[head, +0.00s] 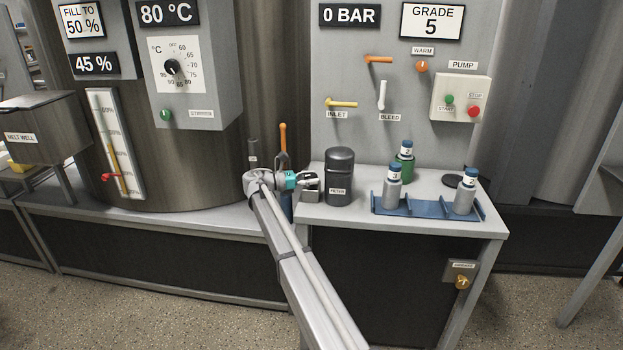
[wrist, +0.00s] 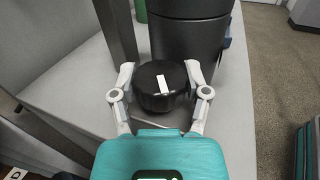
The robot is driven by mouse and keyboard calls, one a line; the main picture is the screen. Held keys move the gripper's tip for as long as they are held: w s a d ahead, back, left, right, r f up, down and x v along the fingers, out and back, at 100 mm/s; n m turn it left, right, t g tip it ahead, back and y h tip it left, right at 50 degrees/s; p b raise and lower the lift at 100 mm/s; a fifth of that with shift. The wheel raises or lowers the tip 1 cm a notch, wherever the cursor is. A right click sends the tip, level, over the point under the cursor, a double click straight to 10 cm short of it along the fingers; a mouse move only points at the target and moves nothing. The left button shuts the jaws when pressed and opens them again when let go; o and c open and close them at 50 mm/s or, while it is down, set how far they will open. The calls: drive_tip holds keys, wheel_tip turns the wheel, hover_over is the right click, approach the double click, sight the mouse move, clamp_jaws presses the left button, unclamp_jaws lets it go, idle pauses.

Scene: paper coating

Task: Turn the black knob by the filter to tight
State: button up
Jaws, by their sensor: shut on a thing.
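The black knob (wrist: 154,98) is a short round cap with a white mark on its top, seen in the wrist view. My gripper (wrist: 160,78) has one finger on each side of it and is shut on it. The white mark points nearly straight away from my wrist, tilted slightly left. The filter (wrist: 188,45) is a dark upright cylinder just beyond the knob. In the head view the filter (head: 340,168) stands with its lid on, right of my gripper (head: 312,182). The knob is mostly hidden there.
Right of the filter, a blue rack (head: 410,211) holds grey bottles on the grey bench (head: 360,222), with a green bottle (head: 404,168) behind. An orange-handled lever (head: 283,138) rises behind my arm. The pressure display (head: 349,15) reads 0 BAR.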

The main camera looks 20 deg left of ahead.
drive_tip(key=shift+m+g, duration=0.3)
drive_tip(key=shift+g, duration=0.1)
drive_tip(key=o, duration=0.9)
drive_tip(key=shift+a, duration=0.15)
drive_tip(key=v, duration=1.1)
drive_tip(key=shift+s+a+f, duration=0.2)
drive_tip(key=shift+s+a, duration=0.05)
drive_tip(key=shift+a, duration=0.05)
drive_tip(key=shift+s, duration=0.1)
